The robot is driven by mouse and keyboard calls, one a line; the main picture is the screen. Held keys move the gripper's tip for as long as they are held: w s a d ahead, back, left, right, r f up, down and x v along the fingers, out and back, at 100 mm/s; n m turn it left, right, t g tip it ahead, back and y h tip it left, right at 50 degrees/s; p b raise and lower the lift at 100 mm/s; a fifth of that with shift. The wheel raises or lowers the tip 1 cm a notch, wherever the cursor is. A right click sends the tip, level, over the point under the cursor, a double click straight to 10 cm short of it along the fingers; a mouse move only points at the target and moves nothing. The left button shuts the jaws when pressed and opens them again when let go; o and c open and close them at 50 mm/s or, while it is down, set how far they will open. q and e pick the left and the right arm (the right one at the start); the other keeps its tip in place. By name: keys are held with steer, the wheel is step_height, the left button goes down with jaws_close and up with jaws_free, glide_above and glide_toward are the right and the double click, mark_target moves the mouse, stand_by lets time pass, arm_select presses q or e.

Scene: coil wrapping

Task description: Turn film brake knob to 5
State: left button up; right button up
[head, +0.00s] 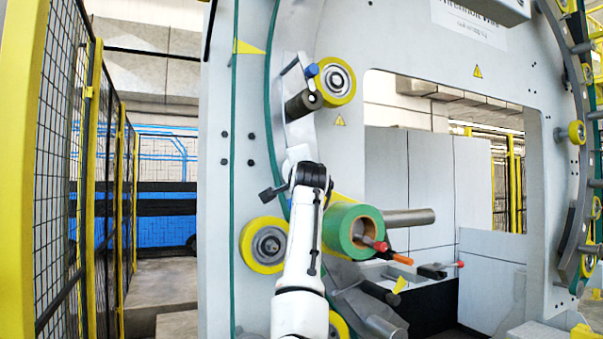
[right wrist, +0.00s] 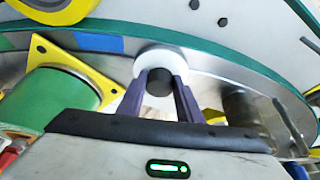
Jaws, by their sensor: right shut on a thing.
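The film brake knob (right wrist: 160,84) is a short black cylinder in front of a white round disc (right wrist: 166,61) in the right wrist view. My right gripper (right wrist: 161,88) has its two dark purple fingers shut on the knob, one on each side. I cannot read any numbers on the disc, so the knob's setting is unclear. In the head view my white right arm reaches up from the bottom to the machine's ring and hides the knob. The green film roll (head: 343,229) sits just right of the arm. My left gripper is not in view.
A yellow-rimmed roller (head: 335,82) is above the arm and another (head: 264,245) is to its left. A metal bar (head: 410,218) and orange-handled tool (head: 397,257) lie to the right. A yellow mesh fence (head: 58,130) stands at the left.

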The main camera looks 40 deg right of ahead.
steer(key=shift+m+g, duration=0.3)
steer(key=shift+m, duration=0.3)
steer(key=o, duration=1)
steer(key=shift+o, duration=0.2)
steer(key=b+v, duration=0.4)
steer(key=v, duration=0.6)
steer(key=shift+s, duration=0.2)
